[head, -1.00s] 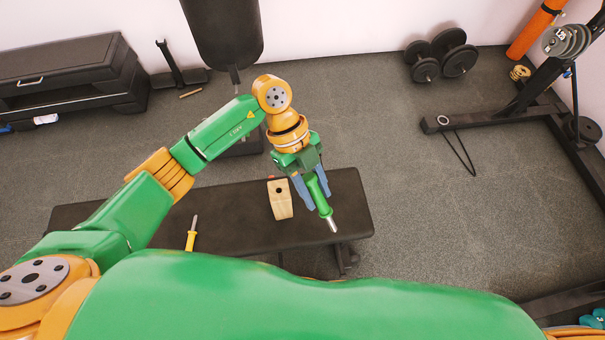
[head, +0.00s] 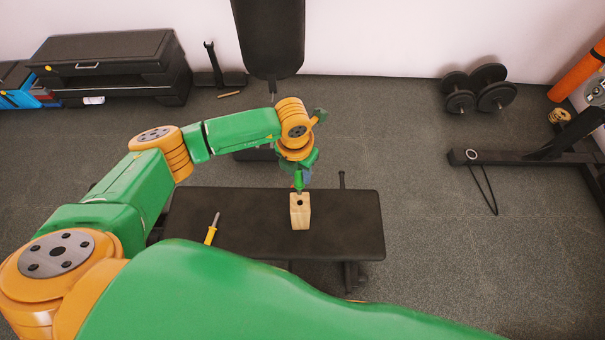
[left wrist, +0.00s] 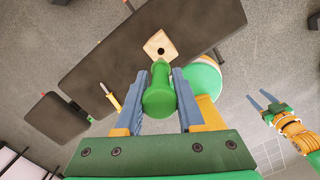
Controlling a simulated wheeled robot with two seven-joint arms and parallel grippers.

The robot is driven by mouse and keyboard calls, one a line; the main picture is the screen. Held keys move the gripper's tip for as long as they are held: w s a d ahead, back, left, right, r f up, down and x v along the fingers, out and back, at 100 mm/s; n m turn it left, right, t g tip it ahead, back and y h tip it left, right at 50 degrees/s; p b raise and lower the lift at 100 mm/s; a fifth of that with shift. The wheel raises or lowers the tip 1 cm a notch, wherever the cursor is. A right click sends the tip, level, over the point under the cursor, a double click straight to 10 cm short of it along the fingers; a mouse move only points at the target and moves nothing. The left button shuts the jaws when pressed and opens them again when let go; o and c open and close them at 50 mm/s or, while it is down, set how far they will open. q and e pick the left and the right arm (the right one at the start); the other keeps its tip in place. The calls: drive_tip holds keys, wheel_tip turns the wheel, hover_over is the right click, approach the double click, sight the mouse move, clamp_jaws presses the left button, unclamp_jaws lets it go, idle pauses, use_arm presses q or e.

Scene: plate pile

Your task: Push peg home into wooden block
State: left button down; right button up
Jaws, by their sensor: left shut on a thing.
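The wooden block (head: 300,218) lies on the black bench, with a dark round spot on its top face. The block also shows in the left wrist view (left wrist: 153,41). My left gripper (head: 304,180) is shut on a green-handled tool (head: 298,181) just behind the block. In the left wrist view the tool (left wrist: 158,98) sits between the blue fingers and points toward the block; its tip is hidden. My right gripper (left wrist: 266,102) shows only in the left wrist view, with its fingers apart and empty.
The black bench (head: 345,225) has free room right of the block. A yellow-handled screwdriver (head: 212,228) lies to the left. Dumbbells (head: 478,90) and a weight frame (head: 530,155) stand on the floor at right; a dark cabinet (head: 110,60) is at back left.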

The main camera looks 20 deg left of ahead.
sight(300, 194)
use_arm(q)
drive_tip(key=shift+r, duration=0.2)
wheel_tip(300, 194, down, 6)
drive_tip(key=b, duration=0.5)
drive_tip(key=shift+w, duration=0.1)
drive_tip(key=shift+r, duration=0.1)
drive_tip(key=shift+b, duration=0.35)
idle(0.7)
drive_tip(key=shift+f+b, duration=3.2)
drive_tip(key=shift+f, duration=0.35)
drive_tip(key=shift+c, duration=2.2)
unclamp_jaws()
drive_tip(key=shift+r, duration=0.1)
